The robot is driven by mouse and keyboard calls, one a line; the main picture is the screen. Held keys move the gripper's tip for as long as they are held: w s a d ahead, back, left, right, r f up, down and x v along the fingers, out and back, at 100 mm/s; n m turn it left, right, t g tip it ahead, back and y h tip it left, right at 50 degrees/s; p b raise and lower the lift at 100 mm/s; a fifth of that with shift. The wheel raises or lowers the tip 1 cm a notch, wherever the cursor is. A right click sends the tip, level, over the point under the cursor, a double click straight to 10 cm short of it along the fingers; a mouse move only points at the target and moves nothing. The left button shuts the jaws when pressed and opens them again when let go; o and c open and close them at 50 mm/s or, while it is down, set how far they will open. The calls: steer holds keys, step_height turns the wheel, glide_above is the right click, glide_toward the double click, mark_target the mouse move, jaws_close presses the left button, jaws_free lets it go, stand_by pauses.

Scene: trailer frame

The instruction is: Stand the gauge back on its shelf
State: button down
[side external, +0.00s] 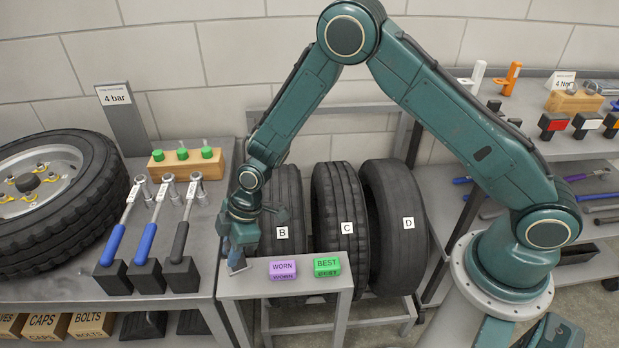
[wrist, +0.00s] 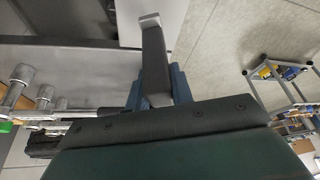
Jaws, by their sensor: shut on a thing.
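My gripper (side external: 238,258) points down at the left end of the small grey stand (side external: 284,288), beside the purple WORN block. In the wrist view, a dark bar with a pale tip (wrist: 152,60) reaches out from my gripper, with blue parts on both sides of its base. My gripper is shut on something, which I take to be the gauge. The gauge's outline is mostly hidden by the gripper, and I cannot tell whether it touches the stand. I cannot tell which surface is its shelf.
Purple WORN (side external: 283,268) and green BEST (side external: 327,266) blocks sit on the stand. Tyres B (side external: 287,205), C (side external: 340,210) and D (side external: 395,210) stand behind it. Torque wrenches (side external: 155,225) lean on the left bench. Orange (side external: 511,78) and white (side external: 478,77) tools stand on the right shelf.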

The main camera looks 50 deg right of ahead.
mark_target(231, 269)
steer(key=shift+f, duration=1.65)
steer(key=shift+f, duration=0.1)
steer(key=c, duration=1.2)
jaws_free()
steer(key=shift+c, duration=0.2)
steer(key=v, duration=1.2)
